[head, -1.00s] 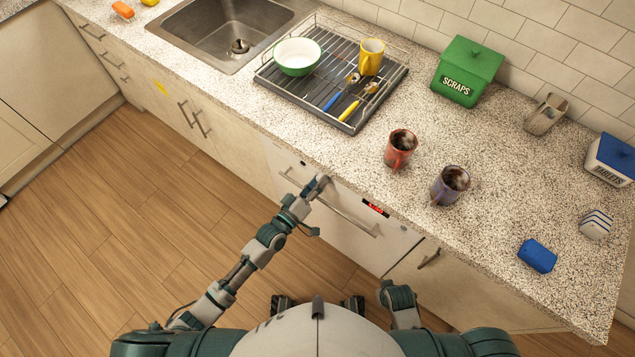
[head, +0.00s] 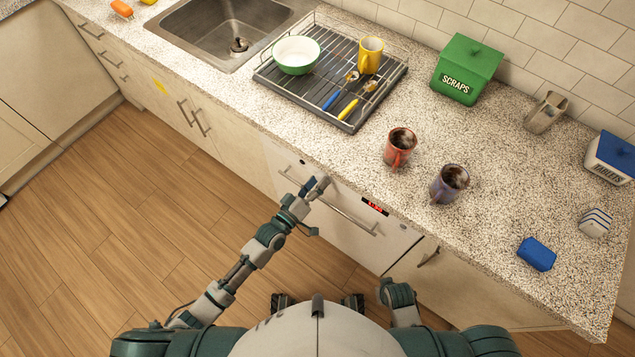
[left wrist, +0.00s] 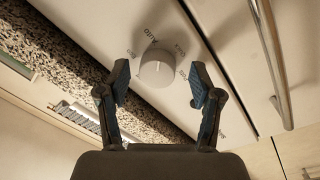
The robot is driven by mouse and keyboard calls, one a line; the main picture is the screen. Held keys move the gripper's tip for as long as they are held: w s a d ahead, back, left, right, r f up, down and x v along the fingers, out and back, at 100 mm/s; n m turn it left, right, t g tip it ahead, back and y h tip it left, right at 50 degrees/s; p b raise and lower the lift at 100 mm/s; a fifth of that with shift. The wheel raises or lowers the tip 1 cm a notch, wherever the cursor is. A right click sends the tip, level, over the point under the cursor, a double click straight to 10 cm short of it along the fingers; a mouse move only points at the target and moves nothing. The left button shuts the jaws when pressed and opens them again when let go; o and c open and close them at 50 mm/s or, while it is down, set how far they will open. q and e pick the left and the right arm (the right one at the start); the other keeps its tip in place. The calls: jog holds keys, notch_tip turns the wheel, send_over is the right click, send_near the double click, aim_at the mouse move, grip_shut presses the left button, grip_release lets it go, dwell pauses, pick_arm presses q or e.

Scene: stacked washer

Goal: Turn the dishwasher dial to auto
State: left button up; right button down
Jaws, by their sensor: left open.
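The dishwasher's white front (head: 345,237) sits under the counter in the head view, with a bar handle (head: 345,215) and a small red display. The round white dial (left wrist: 157,68) shows in the left wrist view. Printed words ring it, with AUTO at its upper left in the picture. I cannot tell for sure where the dial points. My left gripper (left wrist: 160,82) is open, its fingers on either side of the dial and apart from it. In the head view my left gripper (head: 317,187) hides the dial. My right gripper is not in view.
On the counter stand a red mug (head: 400,147), a purple mug (head: 449,184) and a dish rack (head: 300,97) with dishes. A blue sponge-like block (head: 537,254) lies near the front edge. The counter edge overhangs close above the dial. The handle bar runs near my left gripper.

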pick_arm(q)
jog(key=v, duration=1.2)
jog(key=shift+f, duration=0.25)
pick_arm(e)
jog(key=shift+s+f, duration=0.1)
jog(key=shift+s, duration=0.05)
pick_arm(q)
jog(key=shift+w, duration=0.15)
